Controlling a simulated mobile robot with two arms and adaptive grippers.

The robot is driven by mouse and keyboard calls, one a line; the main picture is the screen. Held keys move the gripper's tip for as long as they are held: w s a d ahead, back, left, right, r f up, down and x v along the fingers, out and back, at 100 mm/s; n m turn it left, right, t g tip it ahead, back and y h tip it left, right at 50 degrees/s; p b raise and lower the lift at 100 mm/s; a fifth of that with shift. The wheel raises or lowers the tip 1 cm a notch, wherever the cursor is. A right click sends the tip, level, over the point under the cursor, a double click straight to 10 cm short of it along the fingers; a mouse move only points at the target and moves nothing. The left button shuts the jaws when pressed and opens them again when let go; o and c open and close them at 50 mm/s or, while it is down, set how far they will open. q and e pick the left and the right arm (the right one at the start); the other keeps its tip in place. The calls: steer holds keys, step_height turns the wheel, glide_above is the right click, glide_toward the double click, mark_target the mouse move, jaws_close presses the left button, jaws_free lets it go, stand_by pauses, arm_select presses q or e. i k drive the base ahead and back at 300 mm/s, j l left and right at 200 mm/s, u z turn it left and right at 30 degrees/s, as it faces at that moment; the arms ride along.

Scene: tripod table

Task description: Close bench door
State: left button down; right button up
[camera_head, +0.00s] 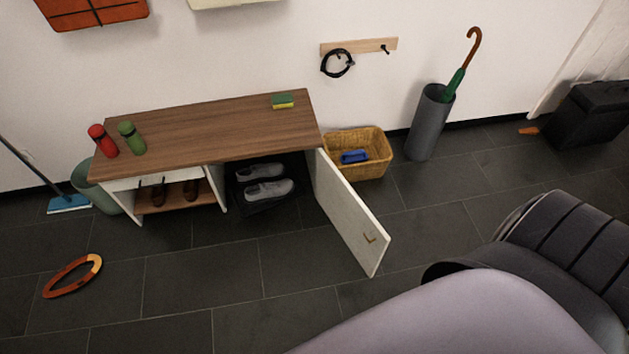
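The bench (210,125) stands against the wall at left centre, with a brown wooden top and white sides. Its white door (347,208) is hinged at the right end and stands wide open, swung out over the floor to the front right. A small orange-brown handle (370,238) sits near the door's free lower edge. Grey shoes (265,188) show in the open compartment, and brown shoes (175,191) sit in the open left shelf. A large part of my own arm fills the lower right. Neither gripper is in view.
A red bottle (102,141), a green bottle (131,138) and a sponge (283,101) are on the bench top. A wicker basket (372,141) stands behind the door, beside the bench. An umbrella stand (430,122) is farther right. An orange ring (72,276) lies on the floor.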

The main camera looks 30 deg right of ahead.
mark_target(351, 218)
steer(key=l+u, duration=0.3)
steer(key=l, duration=0.25)
steer(key=k+l+u, duration=0.1)
steer(key=l+u, duration=0.15)
steer(key=l, duration=0.3)
steer(key=k+l+u, duration=0.15)
steer(key=l+u, duration=0.15)
steer(key=l, duration=0.2)
steer(key=k+l, duration=0.1)
steer(key=l, duration=0.3)
steer(key=k+l, duration=0.15)
steer(key=l, duration=0.25)
steer(key=k+l, duration=0.1)
steer(key=l, duration=0.3)
steer(key=k+l, duration=0.15)
steer(key=l, duration=0.25)
steer(key=k+l, duration=0.1)
steer(key=l, duration=0.3)
